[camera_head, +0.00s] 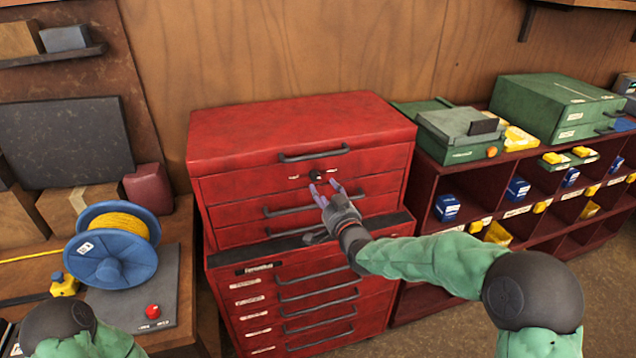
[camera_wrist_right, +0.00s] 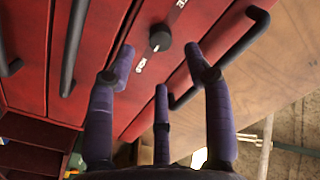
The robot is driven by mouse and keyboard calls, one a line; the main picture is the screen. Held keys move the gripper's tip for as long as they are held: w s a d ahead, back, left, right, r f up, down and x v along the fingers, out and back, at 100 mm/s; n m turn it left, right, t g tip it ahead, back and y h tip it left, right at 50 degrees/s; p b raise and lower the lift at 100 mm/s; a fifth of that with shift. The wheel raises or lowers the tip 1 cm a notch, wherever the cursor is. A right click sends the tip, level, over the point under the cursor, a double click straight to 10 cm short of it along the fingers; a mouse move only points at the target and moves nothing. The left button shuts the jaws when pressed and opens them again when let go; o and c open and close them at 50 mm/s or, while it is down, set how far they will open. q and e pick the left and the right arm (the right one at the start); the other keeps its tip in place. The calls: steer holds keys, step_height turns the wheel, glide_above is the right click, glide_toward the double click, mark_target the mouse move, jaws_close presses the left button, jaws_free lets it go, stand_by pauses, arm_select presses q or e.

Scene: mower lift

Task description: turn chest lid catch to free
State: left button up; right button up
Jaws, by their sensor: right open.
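The red tool chest (camera_head: 300,130) stands against the wooden wall with its lid down. The lid catch is a small dark round knob (camera_head: 315,176) on the front, just below the lid handle (camera_head: 314,153), with small white labels on either side. The catch (camera_wrist_right: 160,38) also shows in the right wrist view, between and beyond my fingertips. My right gripper (camera_head: 324,194) is open and empty, its purple fingers pointing at the chest front just below the catch. I see no contact between fingers and catch. My left arm shows at the bottom left, but its gripper is out of view.
Black drawer handles (camera_head: 318,275) stick out below my right gripper. A blue cable reel (camera_head: 112,245) and a red button (camera_head: 152,311) are on the left bench. Green cases (camera_head: 555,105) and a red compartment shelf (camera_head: 470,190) stand to the right.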

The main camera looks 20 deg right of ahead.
mark_target(316, 178)
steer(key=shift+w+a, duration=0.2)
steer(key=shift+w, duration=2.5)
jaws_close()
